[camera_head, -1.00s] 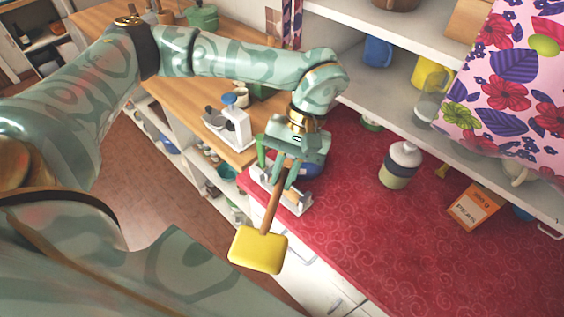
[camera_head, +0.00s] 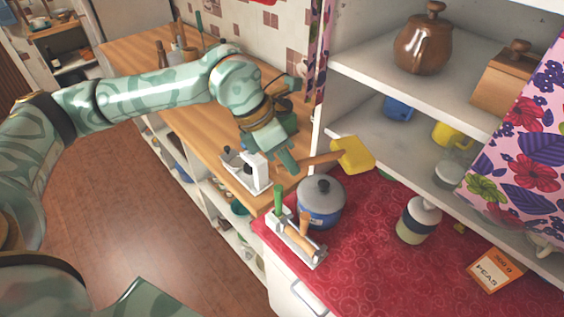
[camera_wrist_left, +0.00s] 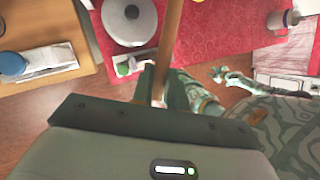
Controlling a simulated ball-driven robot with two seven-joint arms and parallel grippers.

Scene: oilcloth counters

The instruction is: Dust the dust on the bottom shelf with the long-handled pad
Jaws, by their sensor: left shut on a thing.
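My left gripper (camera_head: 287,160) is shut on the brown handle (camera_head: 322,159) of the long-handled pad. Its yellow pad head (camera_head: 353,155) is in the air beside the left end of the bottom shelf (camera_head: 382,133), in front of the wall unit's side. The handle also shows in the left wrist view (camera_wrist_left: 169,45), running up out of the picture; the pad head is outside that view. I cannot make out dust on the shelf, which a flowered cloth partly hides. My right gripper (camera_wrist_left: 234,77) appears small in the left wrist view; its jaws are unclear.
The bottom shelf holds a blue mug (camera_head: 398,108), a yellow mug (camera_head: 446,134) and a glass jar (camera_head: 449,172). The flowered cloth (camera_head: 530,140) hangs at the right. Below, a blue pot (camera_head: 320,203), a utensil holder (camera_head: 298,243) and a bottle (camera_head: 418,220) stand on the red counter.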

